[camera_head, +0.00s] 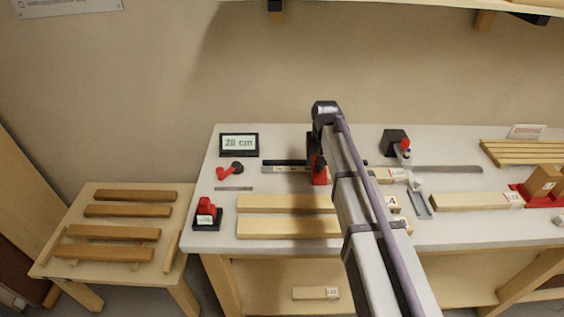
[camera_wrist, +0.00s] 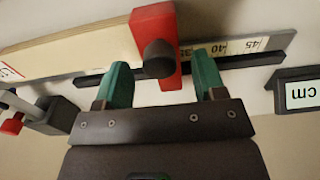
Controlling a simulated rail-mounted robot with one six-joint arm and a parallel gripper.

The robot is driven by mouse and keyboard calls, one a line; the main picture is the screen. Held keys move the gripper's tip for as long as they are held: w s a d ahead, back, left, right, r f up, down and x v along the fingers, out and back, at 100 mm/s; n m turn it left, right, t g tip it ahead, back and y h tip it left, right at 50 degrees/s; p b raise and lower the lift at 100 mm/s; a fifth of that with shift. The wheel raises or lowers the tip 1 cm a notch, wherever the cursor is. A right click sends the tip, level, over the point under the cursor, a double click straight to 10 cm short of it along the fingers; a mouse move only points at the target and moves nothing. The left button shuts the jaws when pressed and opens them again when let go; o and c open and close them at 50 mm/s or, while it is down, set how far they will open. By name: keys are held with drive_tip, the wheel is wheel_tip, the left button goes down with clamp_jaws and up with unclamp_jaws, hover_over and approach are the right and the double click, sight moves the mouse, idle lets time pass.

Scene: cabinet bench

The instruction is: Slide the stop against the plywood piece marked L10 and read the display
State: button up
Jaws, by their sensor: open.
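The red stop (camera_head: 319,172) sits on the measuring rail (camera_head: 283,168); in the wrist view the stop (camera_wrist: 155,38) has a dark round knob. My gripper (camera_wrist: 160,75) is open, with one green finger on each side of the knob and a gap to each. A plywood piece (camera_wrist: 70,45) lies along the rail on the stop's left in the wrist view, its end appearing to meet the stop. Its label is cut off and unreadable. The same piece (camera_head: 388,174) is partly hidden by my arm in the head view. The display (camera_head: 239,144) seems to read 20 or 28 cm.
A red lever (camera_head: 229,172) and a red-and-black device (camera_head: 207,213) stand at the bench's left. Long boards (camera_head: 285,203) lie in front of the rail. A side table (camera_head: 100,189) holds several brown strips. A dark clamp-like fixture (camera_head: 395,142) stands behind the rail, right of my arm.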

wheel_tip(320, 180, up, 8)
drive_tip(key=p, duration=0.7)
drive_tip(key=shift+f, duration=0.15)
drive_tip(key=s+d, duration=0.4)
drive_tip(key=s, duration=0.8)
drive_tip(key=s+d, duration=0.4)
drive_tip(key=s, duration=0.9)
drive_tip(key=shift+d+f+m+b, duration=0.2)
drive_tip(key=shift+f+m+b, duration=0.1)
drive_tip(key=shift+b, duration=0.15)
